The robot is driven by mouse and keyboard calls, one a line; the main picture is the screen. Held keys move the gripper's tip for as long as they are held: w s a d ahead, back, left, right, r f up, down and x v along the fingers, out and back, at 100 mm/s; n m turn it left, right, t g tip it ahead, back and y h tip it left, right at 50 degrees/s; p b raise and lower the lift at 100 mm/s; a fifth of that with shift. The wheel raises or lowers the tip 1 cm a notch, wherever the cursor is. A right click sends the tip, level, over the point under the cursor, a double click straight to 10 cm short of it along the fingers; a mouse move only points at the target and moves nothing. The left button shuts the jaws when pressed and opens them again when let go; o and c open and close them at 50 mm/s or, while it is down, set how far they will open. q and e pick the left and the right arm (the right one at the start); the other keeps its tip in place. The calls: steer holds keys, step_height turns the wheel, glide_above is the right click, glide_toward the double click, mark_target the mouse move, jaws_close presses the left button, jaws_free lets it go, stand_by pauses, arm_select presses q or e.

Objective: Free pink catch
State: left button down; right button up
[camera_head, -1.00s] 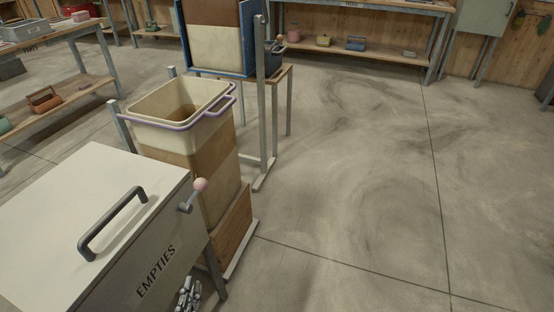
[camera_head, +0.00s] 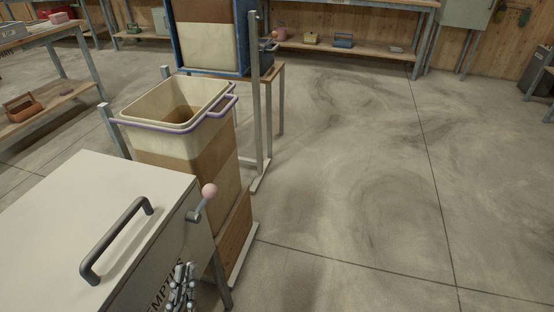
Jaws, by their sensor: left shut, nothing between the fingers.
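The pink catch is a pink ball knob (camera_head: 209,190) on a short grey metal lever at the right end of the white-lidded box (camera_head: 75,215). The lever slants up to the right. The lid lies flat and has a dark bar handle (camera_head: 118,240). The box front is marked EMPTIES, partly covered by my gripper. My left gripper (camera_head: 184,272) is shut and empty at the bottom of the view, in front of the box's front face, below the pink knob and apart from it. My right gripper is not in view.
A tall cream and brown bin with a purple rim (camera_head: 170,127) stands just behind the box. A metal post (camera_head: 256,110) and a blue-framed hopper (camera_head: 208,45) stand beyond it. Shelves (camera_head: 335,45) line the back wall. The concrete floor on the right is clear.

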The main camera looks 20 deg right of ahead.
mark_target(204, 202)
arm_select(q)
steer(key=w+f+x, duration=0.1)
steer(key=f+x, duration=0.1)
steer(key=x, duration=1.1)
steer(key=shift+w+d+f, duration=0.2)
